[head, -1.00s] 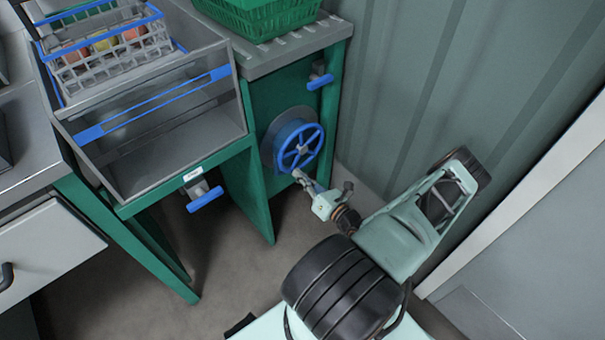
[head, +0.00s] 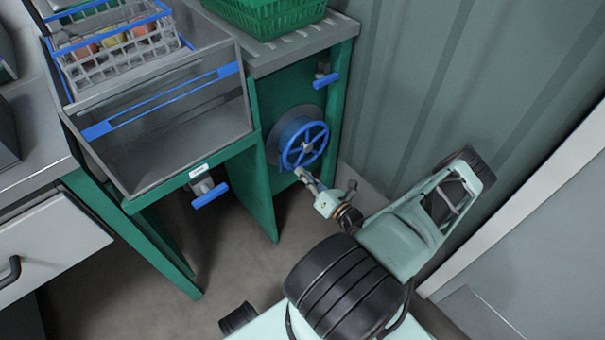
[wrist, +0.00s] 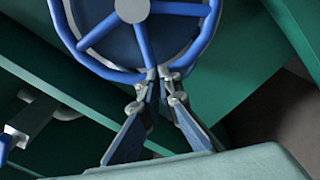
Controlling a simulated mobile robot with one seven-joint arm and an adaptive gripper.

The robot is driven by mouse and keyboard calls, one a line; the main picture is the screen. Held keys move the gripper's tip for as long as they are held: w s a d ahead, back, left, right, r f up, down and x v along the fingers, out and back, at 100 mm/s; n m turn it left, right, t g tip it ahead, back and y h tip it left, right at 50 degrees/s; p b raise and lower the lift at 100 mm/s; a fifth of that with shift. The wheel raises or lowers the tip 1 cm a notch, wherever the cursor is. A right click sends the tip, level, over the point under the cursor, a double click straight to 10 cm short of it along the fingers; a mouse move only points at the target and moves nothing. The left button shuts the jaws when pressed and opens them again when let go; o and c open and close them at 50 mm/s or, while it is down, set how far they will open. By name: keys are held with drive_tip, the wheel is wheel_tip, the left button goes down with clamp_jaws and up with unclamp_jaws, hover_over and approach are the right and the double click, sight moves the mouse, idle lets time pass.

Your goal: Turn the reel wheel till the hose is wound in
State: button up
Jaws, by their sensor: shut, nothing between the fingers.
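The blue reel wheel (head: 325,141), a spoked ring with a grey hub, is on the green side panel of the bench, in front of a blue drum and a grey disc (head: 282,125). In the wrist view the wheel (wrist: 144,47) fills the top, its lower rim at my fingertips. My gripper (head: 300,174) is at the bottom of the rim; in the wrist view its fingertips (wrist: 160,76) meet there, shut with nothing between them. Whether they touch the rim is unclear. I cannot make out any hose.
A blue-handled valve (head: 326,79) sits above the wheel and another (head: 208,194) to its left under the grey bin (head: 180,158). A green crate (head: 265,18) stands on top. A corrugated wall (head: 400,90) rises to the right.

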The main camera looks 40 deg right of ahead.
drive_tip(key=o, duration=0.8)
drive_tip(key=shift+w+r, duration=0.7)
drive_tip(key=shift+w, duration=0.1)
drive_tip(key=o, duration=1.3)
drive_tip(key=shift+s+f, duration=0.2)
drive_tip(key=shift+s, duration=0.05)
wheel_tip(320, 180, up, 10)
drive_tip(key=shift+r, duration=0.1)
drive_tip(key=shift+s, duration=0.1)
drive_tip(key=shift+s+d+p, duration=0.15)
drive_tip(key=shift+s+p, duration=0.1)
drive_tip(key=shift+s, duration=1.8)
drive_tip(key=shift+s+d+p, duration=0.15)
drive_tip(key=shift+s+p, duration=0.15)
drive_tip(key=shift+s, duration=1.7)
drive_tip(key=shift+s+d+p, duration=0.15)
drive_tip(key=shift+s+p, duration=0.1)
drive_tip(key=shift+s, duration=1.8)
